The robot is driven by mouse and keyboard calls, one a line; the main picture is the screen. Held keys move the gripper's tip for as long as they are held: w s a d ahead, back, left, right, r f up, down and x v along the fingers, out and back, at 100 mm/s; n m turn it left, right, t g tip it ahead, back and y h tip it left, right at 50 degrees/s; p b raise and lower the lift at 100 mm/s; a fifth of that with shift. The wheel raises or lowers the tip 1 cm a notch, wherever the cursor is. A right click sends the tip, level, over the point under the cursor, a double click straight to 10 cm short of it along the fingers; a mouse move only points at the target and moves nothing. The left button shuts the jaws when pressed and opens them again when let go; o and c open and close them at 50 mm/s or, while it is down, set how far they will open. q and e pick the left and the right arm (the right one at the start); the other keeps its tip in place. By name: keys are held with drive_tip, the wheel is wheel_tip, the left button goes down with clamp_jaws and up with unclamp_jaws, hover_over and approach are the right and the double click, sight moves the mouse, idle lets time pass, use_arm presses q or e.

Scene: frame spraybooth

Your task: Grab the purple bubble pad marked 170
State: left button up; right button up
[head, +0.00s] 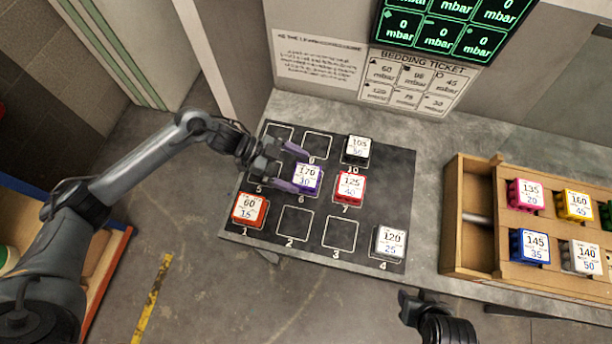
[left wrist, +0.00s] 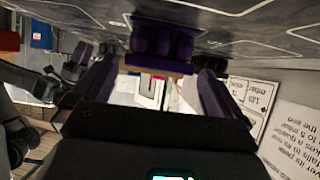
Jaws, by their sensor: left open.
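The purple bubble pad marked 170 (head: 308,179) sits on slot 6 of the dark numbered board (head: 290,223). My left gripper (head: 294,169) is open, with its purple-tipped fingers reaching from the left to the pad, one on its far side and one on its near side. In the left wrist view the purple pad (left wrist: 164,43) shows ahead, between the two spread fingers (left wrist: 155,85). I cannot tell whether either finger touches it. Part of my right gripper (head: 408,302) shows at the bottom edge; its jaws are unclear.
On the board stand a red pad marked 60 (head: 249,210), a red pad marked 125 (head: 350,187), a black pad marked 105 (head: 356,149) and a grey pad marked 120 (head: 389,242). A wooden rack (head: 462,225) holds several coloured pads at right. Slots 2 and 3 are bare.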

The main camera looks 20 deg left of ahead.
sight(303, 174)
use_arm(q)
drive_tip(key=x, duration=0.4)
drive_tip(key=shift+s+d, duration=0.1)
drive_tip(key=shift+c, duration=0.5)
drive_tip(key=shift+r, duration=0.1)
drive_tip(key=c, duration=0.9)
